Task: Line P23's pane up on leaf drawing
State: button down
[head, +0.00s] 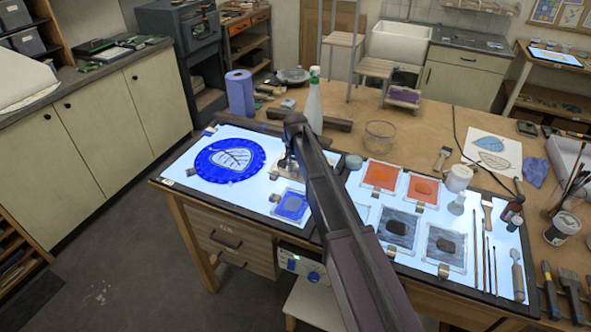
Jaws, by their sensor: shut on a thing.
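My gripper (290,163) points down over the lit panel, just right of the blue round piece. It is small in view and partly covered by my arm. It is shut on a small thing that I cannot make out. A pale leaf drawing with dark veins (232,158) lies within a deep blue round piece (204,173) at the panel's left. A small blue square pane (291,205) lies in front of my gripper. A paper with a blue leaf and a brown leaf (482,143) lies at the right. No P23 label is readable.
Two orange panes (381,175) (423,189) and two grey panes (397,226) (444,247) lie right of my arm. A spray bottle (313,105), a blue roll (240,93) and a glass bowl (380,135) stand behind. Brushes (486,260) and jars line the right.

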jog(key=shift+f+b, duration=0.6)
dwell(1.6)
jog(key=shift+c, duration=1.7)
grip_release()
jog(key=shift+r, duration=0.1)
notch_tip(320, 180, up, 6)
jog(key=p, duration=0.6)
jog(key=shift+s, duration=0.25)
jog(key=s+d, duration=0.1)
jog(key=s, duration=0.4)
jog(key=s+d+n, duration=0.1)
jog(key=s, duration=0.4)
jog(key=s+d+f+n+b, duration=0.1)
jog(key=s, duration=0.3)
jog(key=shift+s+d+f, duration=0.1)
jog(key=shift+s+d, duration=0.3)
jog(key=shift+d, duration=0.1)
